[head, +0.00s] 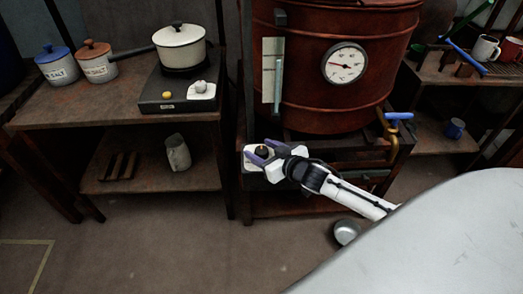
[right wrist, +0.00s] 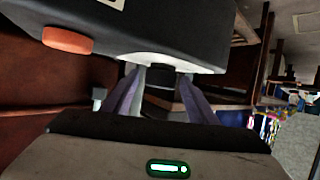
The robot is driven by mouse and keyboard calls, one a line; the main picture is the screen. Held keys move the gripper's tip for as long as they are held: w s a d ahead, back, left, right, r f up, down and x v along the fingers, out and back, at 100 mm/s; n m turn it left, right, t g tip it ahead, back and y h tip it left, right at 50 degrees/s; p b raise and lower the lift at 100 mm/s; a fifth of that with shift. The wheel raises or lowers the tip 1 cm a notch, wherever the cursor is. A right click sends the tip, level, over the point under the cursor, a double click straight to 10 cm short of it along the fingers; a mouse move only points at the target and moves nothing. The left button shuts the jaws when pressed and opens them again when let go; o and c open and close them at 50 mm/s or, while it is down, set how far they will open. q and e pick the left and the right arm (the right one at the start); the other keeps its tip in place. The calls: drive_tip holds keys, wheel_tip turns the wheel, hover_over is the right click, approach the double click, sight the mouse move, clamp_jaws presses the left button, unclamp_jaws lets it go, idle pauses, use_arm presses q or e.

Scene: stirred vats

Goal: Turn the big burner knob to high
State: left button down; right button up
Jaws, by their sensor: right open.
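The big burner knob (head: 263,150) is small and dark, on a white plate (head: 249,165) at the front of the stand under the copper vat (head: 300,105). My right gripper (head: 259,149) reaches it from the lower right, its purple fingers open on either side of the knob. In the right wrist view the knob (right wrist: 162,82) shows between the two fingers, in front of the pale plate (right wrist: 178,62) on a black box. I cannot tell whether either finger touches it. The knob's pointer is hidden. My left gripper is not in view.
A small hotplate (head: 165,101) with a pale knob (head: 200,87) and a cream pot (head: 180,48) stands on the left bench. A brass tap with a blue handle (head: 399,116) is right of the knob. A metal cup (head: 346,232) is below my right arm.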

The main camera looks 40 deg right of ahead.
drive_tip(key=shift+c, duration=0.4)
drive_tip(key=c, duration=1)
